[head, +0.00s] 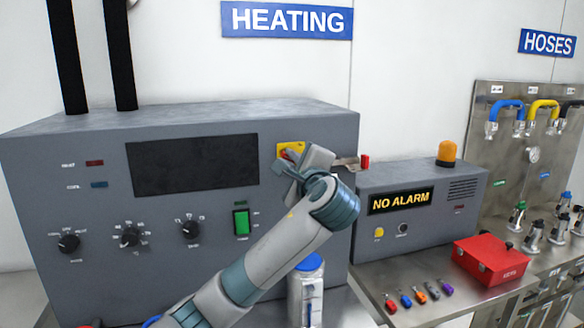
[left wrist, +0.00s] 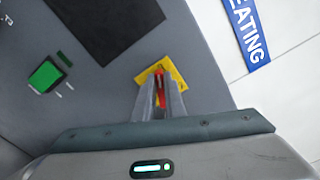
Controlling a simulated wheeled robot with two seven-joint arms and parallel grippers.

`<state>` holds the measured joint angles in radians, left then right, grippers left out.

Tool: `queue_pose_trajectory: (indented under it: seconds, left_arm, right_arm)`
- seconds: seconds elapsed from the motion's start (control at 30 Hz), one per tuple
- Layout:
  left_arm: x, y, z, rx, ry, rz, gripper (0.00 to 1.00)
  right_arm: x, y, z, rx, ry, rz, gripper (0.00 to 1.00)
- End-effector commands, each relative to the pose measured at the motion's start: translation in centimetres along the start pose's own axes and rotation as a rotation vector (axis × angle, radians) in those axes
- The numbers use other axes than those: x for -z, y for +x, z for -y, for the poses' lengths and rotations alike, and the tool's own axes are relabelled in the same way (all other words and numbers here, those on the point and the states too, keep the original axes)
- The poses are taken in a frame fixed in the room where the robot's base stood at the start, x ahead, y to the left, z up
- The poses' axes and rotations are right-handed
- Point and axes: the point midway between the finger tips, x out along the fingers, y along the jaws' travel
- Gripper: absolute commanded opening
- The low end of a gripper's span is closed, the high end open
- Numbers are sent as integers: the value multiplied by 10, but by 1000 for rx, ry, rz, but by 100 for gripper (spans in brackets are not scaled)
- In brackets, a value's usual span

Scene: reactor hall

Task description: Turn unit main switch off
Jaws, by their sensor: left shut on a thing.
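The unit main switch is a red handle (left wrist: 159,98) on a yellow plate (left wrist: 176,73), on the front of the grey heating unit (head: 70,160). In the head view the yellow plate (head: 289,148) shows at the panel's upper right; the handle is mostly hidden behind my gripper. My left gripper (head: 290,170) is at the plate, its fingers shut on the red handle. In the left wrist view the two fingers of the left gripper (left wrist: 160,92) stand on either side of the handle. My right gripper is not in view.
The unit also has a dark display (head: 192,164), a green switch (head: 241,222) and knobs (head: 131,236). To the right stand an alarm box (head: 420,220) reading NO ALARM, a red key box (head: 490,260) and several coloured tags (head: 418,296). A blue-lidded container (head: 308,285) stands below my arm.

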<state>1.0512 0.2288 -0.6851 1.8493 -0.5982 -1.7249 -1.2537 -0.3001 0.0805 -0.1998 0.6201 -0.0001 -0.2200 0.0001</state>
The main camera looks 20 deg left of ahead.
Motion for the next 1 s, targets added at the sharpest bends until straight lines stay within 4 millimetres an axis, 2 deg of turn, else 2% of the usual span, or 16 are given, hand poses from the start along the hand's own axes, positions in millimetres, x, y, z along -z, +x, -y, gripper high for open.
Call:
queue_pose_trajectory:
  seconds: [0.1, 0.5, 1.0]
  left_arm:
    - [3, -1, -6, -3, -112, -2, 0]
    - [3, 0, -9, -4, -395, -1, 0]
    - [3, 0, -9, -4, -467, 0, 0]
  right_arm:
    - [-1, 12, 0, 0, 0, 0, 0]
    - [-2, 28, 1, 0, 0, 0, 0]
    - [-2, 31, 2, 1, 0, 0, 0]
